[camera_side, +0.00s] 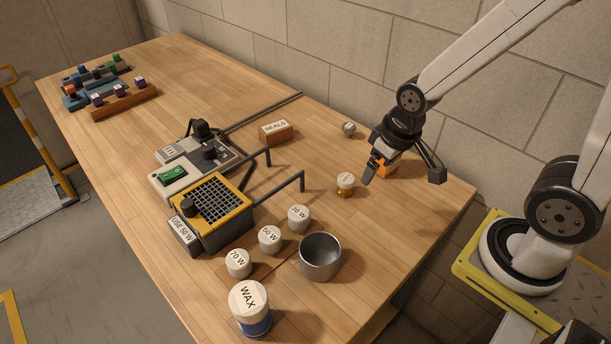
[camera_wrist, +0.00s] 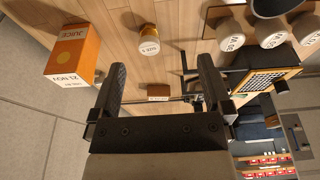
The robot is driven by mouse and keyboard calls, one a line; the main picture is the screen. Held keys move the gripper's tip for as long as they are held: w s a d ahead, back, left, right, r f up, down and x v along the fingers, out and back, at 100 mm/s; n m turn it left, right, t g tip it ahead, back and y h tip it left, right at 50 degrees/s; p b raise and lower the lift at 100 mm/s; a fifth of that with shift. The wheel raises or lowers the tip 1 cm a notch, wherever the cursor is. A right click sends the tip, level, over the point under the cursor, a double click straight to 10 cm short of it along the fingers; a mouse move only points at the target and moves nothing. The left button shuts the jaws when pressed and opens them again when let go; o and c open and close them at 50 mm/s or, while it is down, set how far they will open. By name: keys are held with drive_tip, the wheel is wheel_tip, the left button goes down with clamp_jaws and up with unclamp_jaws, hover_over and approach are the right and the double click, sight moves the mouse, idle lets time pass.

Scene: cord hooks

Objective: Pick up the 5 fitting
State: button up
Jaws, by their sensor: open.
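A small grey piece (camera_side: 348,129) with a pale face sits farther back by the wall. My gripper is open, with nothing between its fingers, and apart from the jar.
An orange carton (camera_wrist: 72,52) stands close beside my gripper. A yellow-rimmed heater (camera_side: 216,208), a SEALS block (camera_side: 276,132) and far racks (camera_side: 122,100) stand left.

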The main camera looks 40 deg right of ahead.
sight(350, 186)
drive_tip(key=s+a+f+m+g+y, duration=0.35)
drive_tip(key=s+f+m+y, duration=0.25)
drive_tip(key=m, duration=0.4)
drive_tip(key=w+m+t+y, duration=0.1)
drive_tip(key=w+m+t, duration=0.1)
drive_tip(key=m, duration=0.2)
drive_tip(key=w+d+f+m+t+y, duration=0.1)
drive_tip(key=w+m+t+y, duration=0.1)
drive_tip(key=m, duration=0.3)
drive_tip(key=w+f+m+t+y, duration=0.1)
drive_tip(key=w+m+t, duration=0.2)
drive_tip(key=m+t, duration=0.1)
drive_tip(key=shift+d+f+m, duration=0.2)
drive_tip(key=shift+d+m, duration=0.15)
drive_tip(key=shift+m, duration=0.05)
drive_tip(key=d+f+m+t+h, duration=0.1)
drive_tip(key=d+m, duration=0.1)
drive_tip(key=w+d+m+t+h, duration=0.1)
drive_tip(key=d+m+t, duration=0.1)
drive_tip(key=w+d+f+m+t+h, duration=0.1)
drive_tip(key=d+m, duration=0.1)
drive_tip(key=shift+w+d+f+t+h, duration=0.2)
drive_tip(key=shift+f+t+h, duration=0.1)
drive_tip(key=shift+t, duration=0.05)
drive_tip(key=shift+d+f+m+h, duration=0.25)
drive_tip(key=shift+d+m+h, duration=0.25)
drive_tip(key=shift+d+m, duration=0.15)
drive_tip(key=shift+w+a, duration=0.1)
